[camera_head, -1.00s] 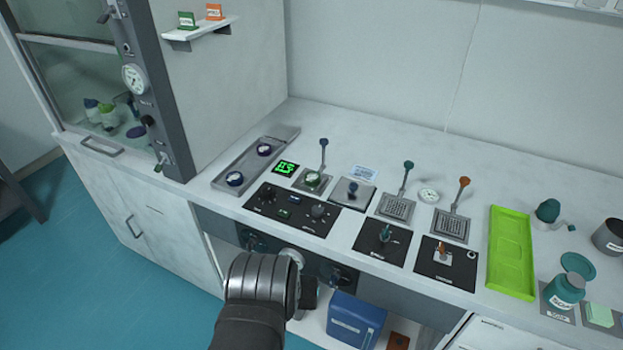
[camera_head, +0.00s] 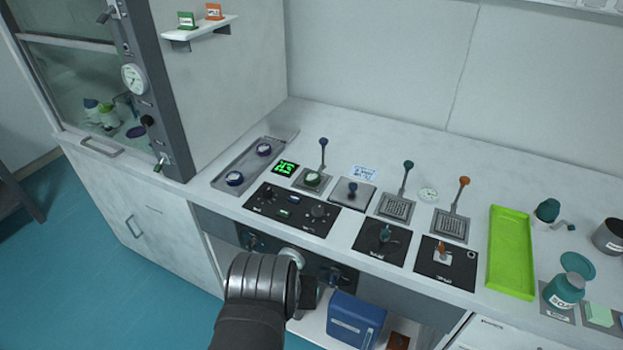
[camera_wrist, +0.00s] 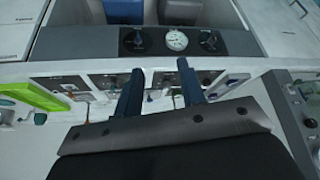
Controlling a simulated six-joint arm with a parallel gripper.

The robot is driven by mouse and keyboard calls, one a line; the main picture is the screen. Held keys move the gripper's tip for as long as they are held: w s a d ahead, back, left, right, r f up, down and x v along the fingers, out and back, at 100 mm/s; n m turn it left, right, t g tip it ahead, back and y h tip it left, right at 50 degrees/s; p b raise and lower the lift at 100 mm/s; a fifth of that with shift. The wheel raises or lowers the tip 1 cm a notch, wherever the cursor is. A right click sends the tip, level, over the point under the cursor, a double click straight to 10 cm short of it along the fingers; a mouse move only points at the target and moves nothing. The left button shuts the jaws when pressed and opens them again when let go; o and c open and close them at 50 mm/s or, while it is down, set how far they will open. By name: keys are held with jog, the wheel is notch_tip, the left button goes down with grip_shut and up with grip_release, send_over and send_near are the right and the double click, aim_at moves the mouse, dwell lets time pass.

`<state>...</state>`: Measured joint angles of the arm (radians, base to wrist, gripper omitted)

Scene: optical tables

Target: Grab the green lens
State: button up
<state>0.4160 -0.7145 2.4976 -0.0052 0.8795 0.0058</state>
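A small round piece with a green and white top (camera_head: 312,179), which looks like the green lens, sits on a square grey plate on the bench, below a blue-knobbed lever. I cannot make out its details at this size. My gripper (camera_wrist: 160,68) shows in the wrist view with its two dark fingers apart and nothing visible between them. In the head view my arm is low in front of the bench, apart from the green piece, and the fingers are mostly hidden behind my wrist. I cannot pick out the green piece surely in the wrist view.
A grey tray (camera_head: 279,143) with two dark blue round pieces (camera_head: 264,149) lies to the left. Black control panels (camera_head: 290,211) line the bench front. Levers with blue, teal and orange knobs stand behind. A green tray (camera_head: 511,252) and a teal jar (camera_head: 565,290) are at right.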

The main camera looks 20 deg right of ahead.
jog(key=shift+o, duration=0.2)
jog(key=o, duration=0.8)
